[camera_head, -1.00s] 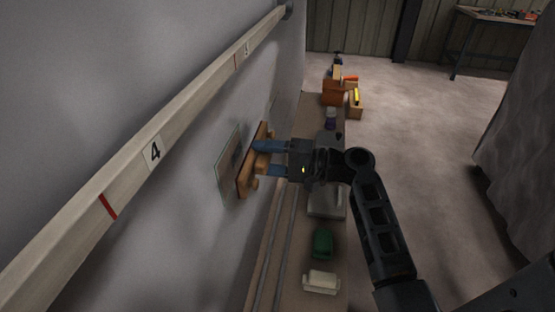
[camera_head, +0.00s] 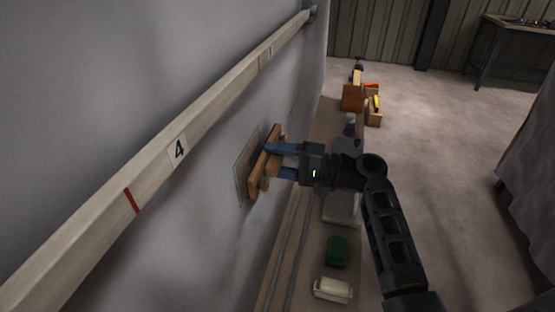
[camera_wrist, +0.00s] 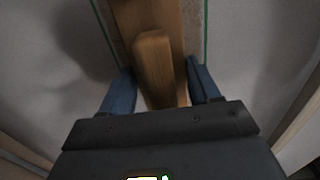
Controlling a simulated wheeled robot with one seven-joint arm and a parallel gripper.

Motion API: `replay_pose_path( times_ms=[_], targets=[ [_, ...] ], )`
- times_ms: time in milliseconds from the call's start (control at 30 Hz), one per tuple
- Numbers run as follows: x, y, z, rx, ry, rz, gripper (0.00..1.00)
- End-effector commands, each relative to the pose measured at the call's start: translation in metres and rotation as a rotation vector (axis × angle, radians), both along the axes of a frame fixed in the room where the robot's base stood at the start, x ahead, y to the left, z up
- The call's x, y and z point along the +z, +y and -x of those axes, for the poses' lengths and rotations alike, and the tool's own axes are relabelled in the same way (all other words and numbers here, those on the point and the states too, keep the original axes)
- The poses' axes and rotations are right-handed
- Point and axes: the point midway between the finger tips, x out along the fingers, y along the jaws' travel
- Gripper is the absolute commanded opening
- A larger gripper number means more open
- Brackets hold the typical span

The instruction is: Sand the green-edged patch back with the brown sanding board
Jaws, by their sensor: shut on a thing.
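The brown sanding board (camera_head: 260,174) stands upright, face to the grey hull wall. My gripper (camera_head: 281,161) is shut on its handle, with blue fingers on either side. In the wrist view the board's handle (camera_wrist: 154,60) runs up between the fingers of my gripper (camera_wrist: 165,88). The green-edged patch (camera_head: 243,165) is on the wall behind the board, its left part showing. In the wrist view green lines of the patch (camera_wrist: 200,48) run on both sides of the board. The board covers the patch's middle. I cannot tell whether the board touches the wall.
A pale batten (camera_head: 215,112) with a "4" label and red mark runs along the wall above. Below is a bench (camera_head: 298,270) with a green block (camera_head: 337,251), a cream block (camera_head: 332,289) and a grey box (camera_head: 341,210). Orange bins (camera_head: 353,98) stand at its far end.

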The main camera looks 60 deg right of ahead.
Motion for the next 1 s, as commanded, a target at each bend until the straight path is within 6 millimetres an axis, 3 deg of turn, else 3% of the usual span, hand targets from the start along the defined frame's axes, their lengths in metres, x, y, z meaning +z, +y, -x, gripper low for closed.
replay_pose_path(
  times_ms=[267, 667, 1000],
  targets=[
    [-0.001, 0.000, 0.000, 0.000, -0.001, 0.001, 0.35],
    [-0.030, 0.000, 0.001, 0.000, -0.001, -0.001, 0.35],
    [-0.029, 0.000, 0.001, 0.000, -0.001, 0.000, 0.35]
  ],
)
